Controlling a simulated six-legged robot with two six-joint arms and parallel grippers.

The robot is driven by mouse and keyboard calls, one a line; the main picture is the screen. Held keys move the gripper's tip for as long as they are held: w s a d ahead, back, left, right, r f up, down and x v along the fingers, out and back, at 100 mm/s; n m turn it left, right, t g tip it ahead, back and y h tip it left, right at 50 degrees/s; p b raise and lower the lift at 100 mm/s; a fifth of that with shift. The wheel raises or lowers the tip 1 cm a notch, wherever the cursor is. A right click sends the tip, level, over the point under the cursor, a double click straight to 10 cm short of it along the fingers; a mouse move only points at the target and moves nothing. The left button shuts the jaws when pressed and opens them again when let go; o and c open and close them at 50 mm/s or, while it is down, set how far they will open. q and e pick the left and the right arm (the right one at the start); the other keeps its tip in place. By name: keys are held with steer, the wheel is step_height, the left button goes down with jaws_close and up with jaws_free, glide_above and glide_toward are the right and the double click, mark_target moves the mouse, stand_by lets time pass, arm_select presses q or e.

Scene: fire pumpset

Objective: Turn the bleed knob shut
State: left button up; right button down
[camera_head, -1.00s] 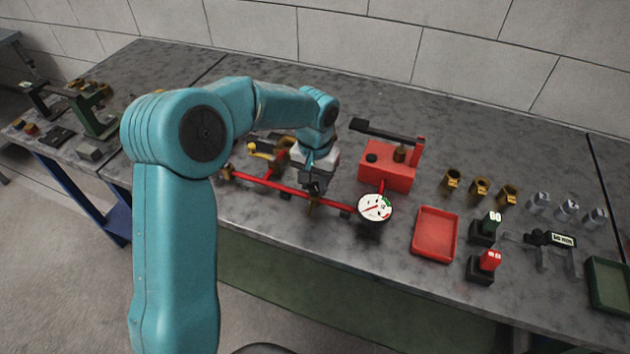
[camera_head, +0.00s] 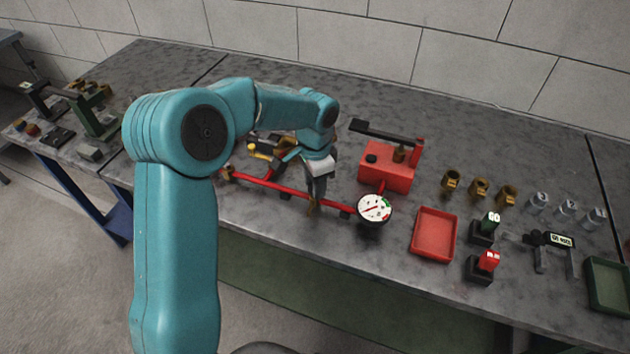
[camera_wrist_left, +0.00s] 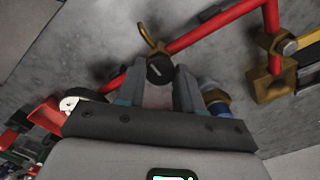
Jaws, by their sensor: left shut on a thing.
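The bleed knob (camera_wrist_left: 160,69) is a small round black knob with a pale line on its face, on the red pipe (camera_wrist_left: 208,30) in the left wrist view. My left gripper (camera_wrist_left: 160,74) has one finger on each side of it and is shut on it. In the head view my left gripper (camera_head: 315,190) points down at the red pipe (camera_head: 270,186), and its fingers hide the knob. The white-faced gauge (camera_head: 374,208) sits at the pipe's right end. My right gripper is not in view.
A red pump box (camera_head: 386,173) with a black lever stands behind the gauge. A brass hook (camera_wrist_left: 152,42) rises close to the knob.

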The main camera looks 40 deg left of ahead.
arm_select(q)
steer(key=shift+w+a+r, duration=0.1)
steer(key=shift+r, duration=0.05)
stand_by(0.4)
steer(key=o, duration=0.9)
steer(key=shift+o, duration=0.7)
step_height(320, 180, up, 16)
steer(key=shift+r, duration=0.15)
steer(key=shift+s, duration=0.2)
